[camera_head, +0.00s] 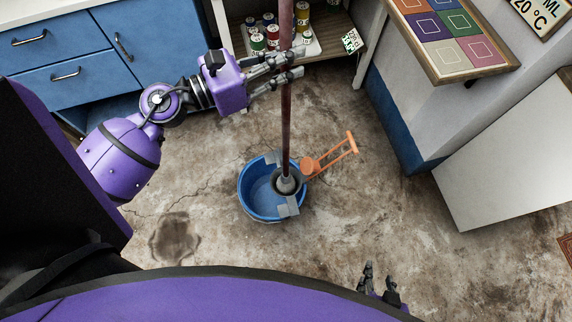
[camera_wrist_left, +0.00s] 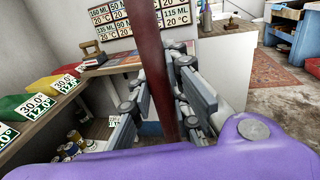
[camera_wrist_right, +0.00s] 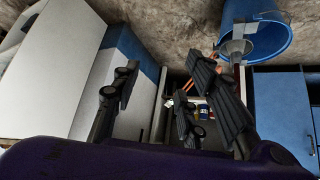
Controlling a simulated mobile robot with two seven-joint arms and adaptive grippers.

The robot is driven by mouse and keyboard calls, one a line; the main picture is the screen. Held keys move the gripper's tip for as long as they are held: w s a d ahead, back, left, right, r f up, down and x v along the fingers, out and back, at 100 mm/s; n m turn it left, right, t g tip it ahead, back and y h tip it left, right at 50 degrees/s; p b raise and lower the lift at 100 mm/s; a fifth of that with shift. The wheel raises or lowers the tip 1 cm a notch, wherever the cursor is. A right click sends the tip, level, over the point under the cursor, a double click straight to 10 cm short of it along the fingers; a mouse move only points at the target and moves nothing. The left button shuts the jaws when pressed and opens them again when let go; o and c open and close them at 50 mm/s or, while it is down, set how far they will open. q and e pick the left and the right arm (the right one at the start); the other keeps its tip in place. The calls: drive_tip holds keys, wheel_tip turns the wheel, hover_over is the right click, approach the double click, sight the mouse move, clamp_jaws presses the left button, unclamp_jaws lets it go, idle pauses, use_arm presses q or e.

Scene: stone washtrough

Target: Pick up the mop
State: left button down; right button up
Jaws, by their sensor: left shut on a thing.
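The mop has a long reddish-brown handle (camera_head: 287,115) that stands nearly upright, with its grey lower end (camera_head: 286,184) in a blue bucket (camera_head: 246,200) on the floor. My left gripper (camera_head: 293,63) is shut on the upper handle. In the left wrist view the handle (camera_wrist_left: 153,60) passes between the fingers (camera_wrist_left: 160,110). My right gripper (camera_head: 380,282) is low at the bottom of the head view, apart from the mop, with its fingers spread and empty. The right wrist view shows the bucket (camera_wrist_right: 268,45) beyond these fingers (camera_wrist_right: 170,105). The mop's bottom is hidden inside the bucket.
An orange handled piece (camera_head: 332,155) sticks out beside the bucket. Blue drawers (camera_head: 65,60) stand at the left. A low shelf with several cans (camera_head: 258,42) is behind the handle. A counter with coloured squares (camera_head: 450,35) stands at the right.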

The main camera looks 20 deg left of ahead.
use_arm(q)
drive_tip(key=shift+r, duration=0.15)
wheel_tip(320, 180, up, 11)
drive_tip(key=p, duration=0.4)
wheel_tip(320, 180, up, 8)
drive_tip(key=p, duration=0.5)
hover_over(286, 7)
drive_tip(key=w, duration=0.1)
drive_tip(key=shift+w+a+r, duration=0.1)
drive_tip(key=shift+a+r, duration=0.1)
drive_tip(key=shift+r, duration=1.8)
use_arm(e)
drive_tip(key=w+r+t, duration=0.3)
drive_tip(key=w+r, duration=0.6)
drive_tip(key=r, duration=0.5)
drive_tip(key=shift+w+r, duration=0.15)
drive_tip(key=shift+w, duration=0.05)
use_arm(q)
drive_tip(key=shift+d, duration=0.1)
use_arm(e)
drive_tip(key=shift+s, duration=0.1)
